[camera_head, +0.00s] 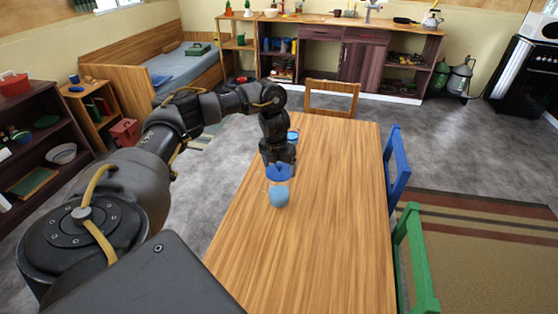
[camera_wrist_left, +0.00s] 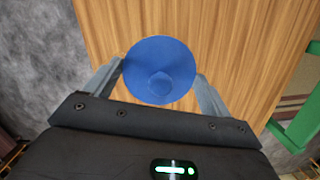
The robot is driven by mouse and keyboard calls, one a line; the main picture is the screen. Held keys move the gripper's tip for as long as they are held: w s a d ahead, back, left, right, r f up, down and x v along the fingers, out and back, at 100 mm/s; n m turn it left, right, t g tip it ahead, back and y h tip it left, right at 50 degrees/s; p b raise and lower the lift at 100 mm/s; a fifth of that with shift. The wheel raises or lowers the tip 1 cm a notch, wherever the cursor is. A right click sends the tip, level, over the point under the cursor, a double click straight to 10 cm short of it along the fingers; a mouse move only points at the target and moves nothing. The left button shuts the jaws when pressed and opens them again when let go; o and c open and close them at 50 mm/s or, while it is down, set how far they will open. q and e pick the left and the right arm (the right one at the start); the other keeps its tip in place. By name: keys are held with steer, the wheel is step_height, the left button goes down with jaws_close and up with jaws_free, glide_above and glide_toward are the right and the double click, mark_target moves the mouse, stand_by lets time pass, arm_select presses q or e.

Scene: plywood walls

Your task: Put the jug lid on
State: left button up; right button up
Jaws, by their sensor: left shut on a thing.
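My left gripper (camera_head: 280,163) is over the table and points down. It is shut on a blue round piece (camera_head: 279,173), which looks like the jug lid. In the left wrist view this blue disc (camera_wrist_left: 160,60) sits between the two grey fingers, with a small round part near its middle. Just below it in the head view is a paler blue rounded thing (camera_head: 279,197), perhaps the jug; I cannot tell if the two touch. Another blue thing (camera_head: 293,135) shows partly behind the gripper. My right gripper is not in view.
The wooden table (camera_head: 325,240) is otherwise clear. A wooden chair (camera_head: 331,98) stands at its far end, and a blue chair (camera_head: 396,170) and a green chair (camera_head: 413,255) along its right side. A dark shelf (camera_head: 40,150) stands at the left.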

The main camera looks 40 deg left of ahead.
arm_select(q)
steer(key=o, duration=0.9)
steer(key=shift+c, duration=0.2)
step_height(320, 180, up, 11)
steer(key=s+p, duration=0.1)
steer(key=p, duration=0.1)
steer(key=shift+s+d+f, duration=0.15)
steer(key=shift+s, duration=0.15)
